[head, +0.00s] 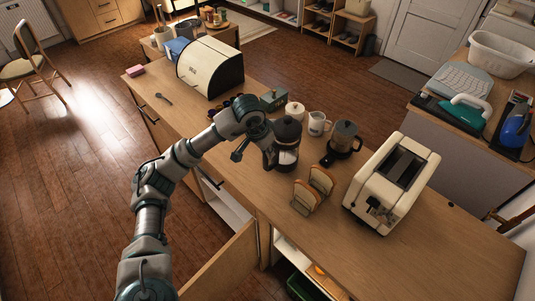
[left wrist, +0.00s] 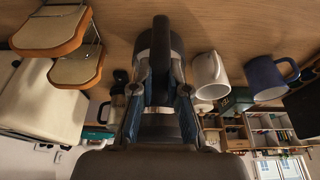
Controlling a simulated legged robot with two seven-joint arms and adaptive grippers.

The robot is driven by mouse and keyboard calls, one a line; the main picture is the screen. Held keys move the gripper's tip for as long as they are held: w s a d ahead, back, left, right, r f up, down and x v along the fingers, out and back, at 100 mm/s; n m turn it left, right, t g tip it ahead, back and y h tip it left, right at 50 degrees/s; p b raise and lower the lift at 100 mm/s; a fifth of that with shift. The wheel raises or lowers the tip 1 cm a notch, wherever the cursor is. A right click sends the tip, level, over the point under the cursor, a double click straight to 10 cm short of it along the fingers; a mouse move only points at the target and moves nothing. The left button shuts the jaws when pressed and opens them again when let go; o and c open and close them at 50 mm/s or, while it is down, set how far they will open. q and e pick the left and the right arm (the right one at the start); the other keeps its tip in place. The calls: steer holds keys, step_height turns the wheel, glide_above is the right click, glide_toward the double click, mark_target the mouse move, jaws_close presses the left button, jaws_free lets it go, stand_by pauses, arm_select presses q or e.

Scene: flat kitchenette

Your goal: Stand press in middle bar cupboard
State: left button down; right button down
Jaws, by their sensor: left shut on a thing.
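The press (head: 288,158), a glass jug with a black lid, stands upright on or just above the wooden bar counter; I cannot tell which. My left gripper (head: 268,146) is shut on its side, and the arm reaches over the counter from the left. In the left wrist view the press (left wrist: 160,50) is between the two fingers of the gripper (left wrist: 158,110), and that picture is upside down. Below the counter's front edge, an open cupboard (head: 229,208) shows a pale interior, with a wooden door (head: 228,262) swung out. My right gripper is not in view.
A toast rack (head: 313,190) and cream toaster (head: 392,182) stand right of the press. A bread bin (head: 210,66) is farther back. The right front counter is clear.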

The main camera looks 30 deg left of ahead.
arm_select(q)
steer(key=shift+f, duration=0.7)
steer(key=shift+a+f, duration=0.1)
steer(key=c, duration=1.2)
jaws_free()
steer(key=shift+a, duration=0.1)
